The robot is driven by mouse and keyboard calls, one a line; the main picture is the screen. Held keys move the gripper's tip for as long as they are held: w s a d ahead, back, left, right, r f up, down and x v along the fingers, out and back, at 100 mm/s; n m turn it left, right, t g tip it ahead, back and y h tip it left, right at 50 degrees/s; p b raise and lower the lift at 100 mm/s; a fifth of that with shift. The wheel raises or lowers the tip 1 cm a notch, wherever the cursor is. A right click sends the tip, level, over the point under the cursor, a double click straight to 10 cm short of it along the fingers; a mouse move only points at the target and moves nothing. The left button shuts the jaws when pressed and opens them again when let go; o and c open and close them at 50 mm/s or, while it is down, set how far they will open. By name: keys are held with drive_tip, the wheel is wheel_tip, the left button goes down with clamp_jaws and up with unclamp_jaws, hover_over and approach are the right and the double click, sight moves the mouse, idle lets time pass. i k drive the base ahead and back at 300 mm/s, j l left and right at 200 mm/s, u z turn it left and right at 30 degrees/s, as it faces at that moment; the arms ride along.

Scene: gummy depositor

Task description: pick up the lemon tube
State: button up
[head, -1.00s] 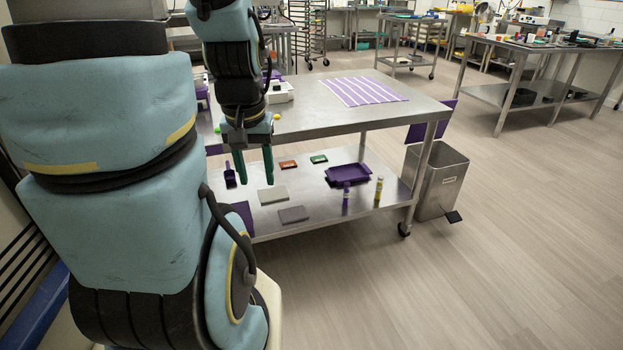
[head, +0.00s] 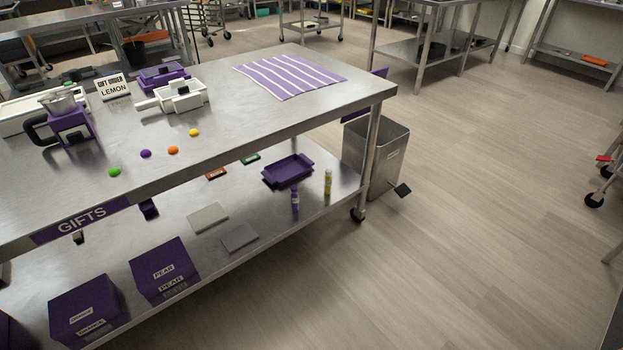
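A small upright tube with a yellow body (head: 328,183) stands on the lower shelf of the steel table, near its right end. Its label is too small to read; its colour fits lemon. A similar purple tube (head: 295,199) stands upright just left of it, apart from it. A small sign (head: 112,87) on the tabletop reads "GIFT ORDER LEMON". My gripper is not in view.
A purple tray (head: 288,170) lies behind the tubes on the lower shelf (head: 270,260). Grey flat pieces (head: 239,237) and purple boxes labelled PEAR (head: 165,269) and ORANGE (head: 87,308) are further left. A steel bin (head: 385,160) stands right of the table. Floor in front is clear.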

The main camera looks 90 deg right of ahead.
sight(328, 179)
drive_tip(key=l+u, duration=0.4)
drive_tip(key=k+l+u, duration=0.2)
drive_tip(key=u, duration=0.2)
drive_tip(key=k+l+u, duration=0.15)
drive_tip(key=l+u, duration=0.25)
drive_tip(key=k+l+u, duration=0.2)
drive_tip(key=u, duration=0.15)
drive_tip(key=k+l+u, duration=0.15)
drive_tip(key=k, duration=0.2)
drive_tip(key=k+l+u, duration=0.15)
drive_tip(key=k, duration=0.25)
drive_tip(key=k+z, duration=0.3)
drive_tip(key=k, duration=0.3)
drive_tip(key=k+z, duration=0.3)
drive_tip(key=k, duration=1.3)
